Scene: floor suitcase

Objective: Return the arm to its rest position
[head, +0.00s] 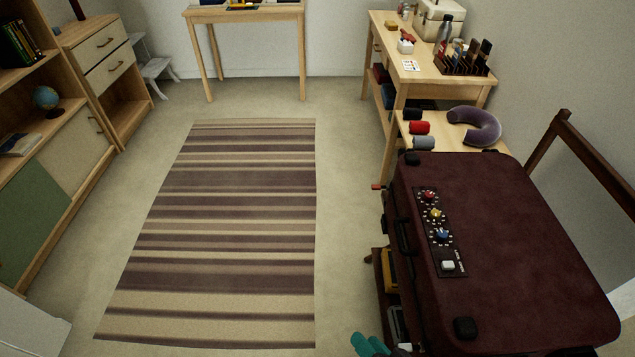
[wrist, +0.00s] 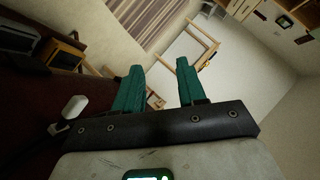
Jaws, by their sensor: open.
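My gripper (head: 369,345) shows only as teal fingertips at the bottom edge of the head view, just left of the suitcase's near left corner. In the wrist view my gripper (wrist: 158,68) has its two teal fingers spread wide apart, with nothing between them. The rest of my arm is out of the head view. The large dark maroon suitcase (head: 520,235) fills the right of the head view. Its panel (head: 439,230) carries red, yellow and blue dials and a white switch.
A striped rug (head: 225,230) lies on open floor left of the suitcase. Shelves (head: 55,150) line the left wall. A wooden desk (head: 250,14) stands at the back, and a workbench (head: 430,60) at the back right. A purple neck pillow (head: 487,128) rests behind the suitcase.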

